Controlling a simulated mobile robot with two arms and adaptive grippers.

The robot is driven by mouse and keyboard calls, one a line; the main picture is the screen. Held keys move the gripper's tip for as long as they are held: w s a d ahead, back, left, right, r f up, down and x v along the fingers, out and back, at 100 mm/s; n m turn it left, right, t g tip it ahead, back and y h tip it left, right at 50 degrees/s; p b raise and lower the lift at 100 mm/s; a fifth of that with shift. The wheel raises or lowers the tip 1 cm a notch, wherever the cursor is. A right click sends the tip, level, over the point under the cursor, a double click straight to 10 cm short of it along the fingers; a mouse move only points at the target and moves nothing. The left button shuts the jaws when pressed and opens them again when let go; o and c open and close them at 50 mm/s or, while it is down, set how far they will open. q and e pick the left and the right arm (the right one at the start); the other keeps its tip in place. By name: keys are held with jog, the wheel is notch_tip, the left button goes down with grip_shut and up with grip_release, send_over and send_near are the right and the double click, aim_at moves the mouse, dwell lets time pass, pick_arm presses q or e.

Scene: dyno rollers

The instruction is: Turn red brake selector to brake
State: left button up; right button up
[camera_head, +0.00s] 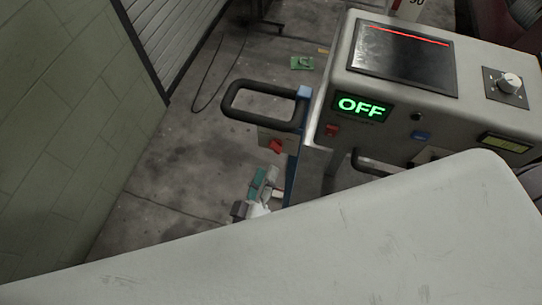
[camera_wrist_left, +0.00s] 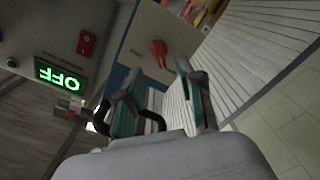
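The red brake selector (camera_head: 275,147) is a small red knob on a pale plate, below a black looped handle at the left side of the console. In the left wrist view the red selector (camera_wrist_left: 158,52) shows on its pale panel, just beyond and between the fingertips. My left gripper (camera_head: 265,180) is below the selector in the head view, its rear part hidden. In the wrist view my left gripper (camera_wrist_left: 158,68) has its two teal-and-black fingers apart, with nothing held between them. The fingers look clear of the knob. My right gripper is not in view.
The grey console (camera_head: 470,85) carries a dark screen (camera_head: 403,58), a green OFF display (camera_head: 361,107) and a rotary knob (camera_head: 510,82). The black handle (camera_head: 262,104) juts out above the selector. Open floor (camera_head: 185,150) lies left of it, before a tiled wall (camera_head: 60,130).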

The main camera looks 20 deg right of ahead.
pick_arm(q)
jog(key=v, duration=0.5)
dwell(0.4)
jog(key=s+a+f+m+g+y, duration=0.15)
jog(key=a+f, duration=0.25)
jog(key=f, duration=0.5)
jog(key=a+f+m+g+y, duration=0.1)
jog(key=a+f+g+y, duration=0.2)
jog(key=f, duration=0.6)
jog(key=s+a+f+m+g+y, duration=0.1)
jog(key=a+f+g, duration=0.1)
jog(key=a+f, duration=0.5)
jog(key=s+a+f+g+y, duration=0.2)
jog(key=s+a+f+g, duration=0.1)
jog(key=s+a+f, duration=0.4)
jog(key=s+a+f+m+g+y, duration=0.1)
jog(key=s+a+f+g+y, duration=0.1)
jog(key=s+a+f+g, duration=0.2)
jog(key=s+a+f, duration=0.3)
jog(key=s+f, duration=0.3)
jog(key=s, duration=0.2)
jog(key=shift+f, duration=0.35)
jog(key=shift+s+g+y, duration=0.1)
jog(key=shift+g+y, duration=0.15)
